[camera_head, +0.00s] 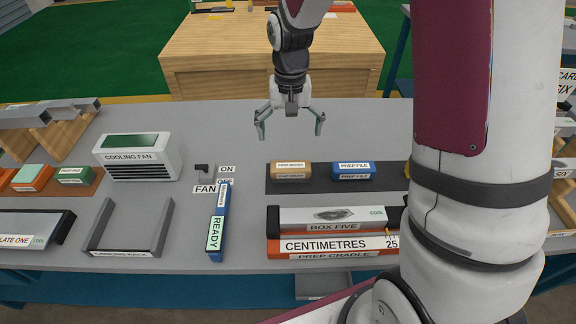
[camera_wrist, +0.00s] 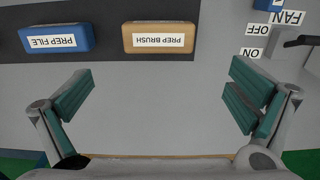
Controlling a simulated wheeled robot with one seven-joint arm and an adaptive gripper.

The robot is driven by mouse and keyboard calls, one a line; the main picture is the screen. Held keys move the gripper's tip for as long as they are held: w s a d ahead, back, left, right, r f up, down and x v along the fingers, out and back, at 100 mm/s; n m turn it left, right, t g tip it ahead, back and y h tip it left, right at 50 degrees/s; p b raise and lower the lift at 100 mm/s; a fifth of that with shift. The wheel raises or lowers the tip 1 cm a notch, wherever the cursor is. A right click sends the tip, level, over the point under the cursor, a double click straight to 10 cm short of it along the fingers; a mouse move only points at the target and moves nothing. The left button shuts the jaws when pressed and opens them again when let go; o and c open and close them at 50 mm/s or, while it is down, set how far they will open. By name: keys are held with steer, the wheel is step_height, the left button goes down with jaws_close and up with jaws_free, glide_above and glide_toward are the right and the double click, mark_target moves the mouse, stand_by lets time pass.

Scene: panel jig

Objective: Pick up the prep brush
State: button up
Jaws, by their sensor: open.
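The prep brush (camera_head: 290,170) is a tan block with a white label, lying on a dark mat on the grey table. It also shows in the wrist view (camera_wrist: 159,37), with its label upside down, at the top middle. My gripper (camera_head: 290,124) is open and empty, above the table on the far side of the brush. In the wrist view its two green-padded fingers (camera_wrist: 158,100) are spread wide, with the brush ahead of them, apart from both.
The blue prep file (camera_head: 354,170) lies right of the brush on the same mat (camera_head: 320,185). A fan switch (camera_head: 204,172) and a blue READY piece (camera_head: 218,222) are to the left. Box five (camera_head: 333,216) stands in front. Bare table lies under my gripper.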

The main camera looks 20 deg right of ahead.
mark_target(290, 165)
steer(key=f, duration=1.2)
steer(key=shift+s+f, duration=0.25)
steer(key=shift+s, duration=0.05)
steer(key=c, duration=0.9)
